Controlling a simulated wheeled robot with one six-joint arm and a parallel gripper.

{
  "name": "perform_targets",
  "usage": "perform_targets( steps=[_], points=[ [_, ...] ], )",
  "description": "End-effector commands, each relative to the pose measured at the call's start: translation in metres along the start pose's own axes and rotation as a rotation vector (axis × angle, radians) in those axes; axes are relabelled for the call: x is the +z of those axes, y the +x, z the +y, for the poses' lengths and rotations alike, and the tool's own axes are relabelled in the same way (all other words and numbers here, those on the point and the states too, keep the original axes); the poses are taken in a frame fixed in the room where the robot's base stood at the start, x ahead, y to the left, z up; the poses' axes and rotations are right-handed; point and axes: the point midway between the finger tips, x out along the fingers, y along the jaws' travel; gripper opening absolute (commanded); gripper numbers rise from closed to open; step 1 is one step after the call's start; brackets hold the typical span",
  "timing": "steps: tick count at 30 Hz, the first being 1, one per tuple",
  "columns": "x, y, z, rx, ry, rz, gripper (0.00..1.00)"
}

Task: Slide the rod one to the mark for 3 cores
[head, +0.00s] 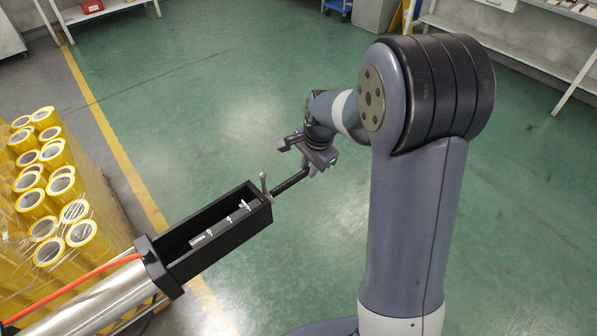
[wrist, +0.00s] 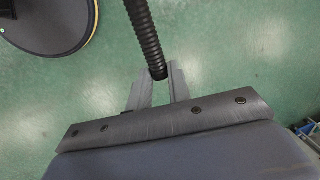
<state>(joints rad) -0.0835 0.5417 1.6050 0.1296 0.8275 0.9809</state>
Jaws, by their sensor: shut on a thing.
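The rod (head: 290,183) is black and sticks out of the far end of a black open-topped box (head: 235,233). White lettering reading CORES and several white marks (head: 229,219) run along the box's near side. The digits are too small to read surely. A small grey upright lever (head: 263,182) stands at the end where the rod comes out. My gripper (head: 309,168) is shut on the rod's outer end. In the wrist view the ribbed rod (wrist: 147,38) ends between the two fingers of my gripper (wrist: 158,84).
A shiny metal cylinder (head: 112,300) with an orange hose carries the box at lower left. A pallet of yellow tape rolls (head: 45,190) stands at the left. Shelves line the back. The green floor (head: 200,110) around the rod's end is clear.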

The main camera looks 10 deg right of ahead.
Motion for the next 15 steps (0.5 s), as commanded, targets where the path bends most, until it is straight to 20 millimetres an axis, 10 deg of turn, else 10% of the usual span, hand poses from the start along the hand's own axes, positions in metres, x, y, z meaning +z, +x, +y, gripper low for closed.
perform_targets(
  steps=[7,8,15],
  points=[
    [-0.0001,-0.0004,-0.0006,-0.002,-0.001,0.001,0.00],
    [0.0000,-0.0004,-0.0006,-0.002,-0.001,0.001,0.20],
    [0.0003,-0.0002,-0.0003,-0.001,-0.001,0.000,0.40]
  ],
)
